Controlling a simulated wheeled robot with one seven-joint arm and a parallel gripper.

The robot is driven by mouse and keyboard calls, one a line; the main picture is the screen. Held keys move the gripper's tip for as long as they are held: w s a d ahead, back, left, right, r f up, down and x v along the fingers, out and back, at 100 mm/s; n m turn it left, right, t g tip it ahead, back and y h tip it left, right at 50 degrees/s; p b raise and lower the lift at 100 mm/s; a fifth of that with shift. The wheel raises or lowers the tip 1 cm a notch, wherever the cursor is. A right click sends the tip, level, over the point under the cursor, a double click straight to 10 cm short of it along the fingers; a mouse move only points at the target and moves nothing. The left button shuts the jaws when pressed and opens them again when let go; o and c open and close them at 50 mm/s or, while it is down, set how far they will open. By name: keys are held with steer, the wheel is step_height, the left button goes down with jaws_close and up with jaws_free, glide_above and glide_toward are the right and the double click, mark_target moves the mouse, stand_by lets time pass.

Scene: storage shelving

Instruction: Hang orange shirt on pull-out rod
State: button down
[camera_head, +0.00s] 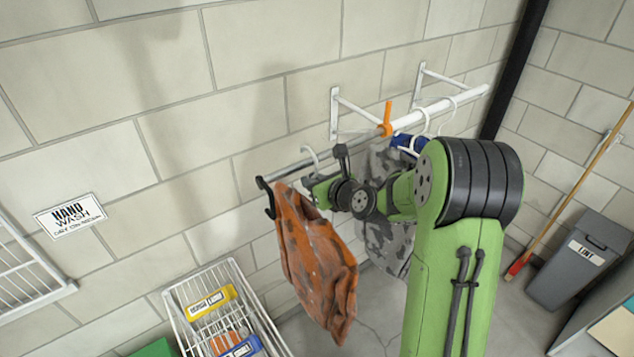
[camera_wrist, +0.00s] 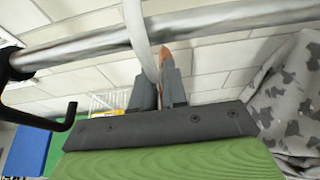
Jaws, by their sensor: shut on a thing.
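The orange shirt (camera_head: 313,262), with dark patches, hangs near the outer left end of the pull-out rod (camera_head: 287,170). My gripper (camera_head: 313,187) is just below the rod, at the top of the shirt. In the wrist view my gripper (camera_wrist: 160,92) is shut on the white hanger (camera_wrist: 143,40), whose hook rises across the front of the silver rod (camera_wrist: 85,48). The hook (camera_head: 310,152) arches above the rod in the head view. Whether it rests on the rod cannot be told. My arm hides part of the rod.
A grey patterned shirt (camera_head: 388,235) hangs further right, partly behind my arm. An orange clip (camera_head: 386,120) and white hangers (camera_head: 447,104) are on the rail. The rod has a black hooked end (camera_head: 266,197). A wire basket (camera_head: 183,325) stands lower left; a grey bin (camera_head: 577,265) stands right.

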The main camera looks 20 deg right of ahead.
steer(key=shift+f, duration=0.7)
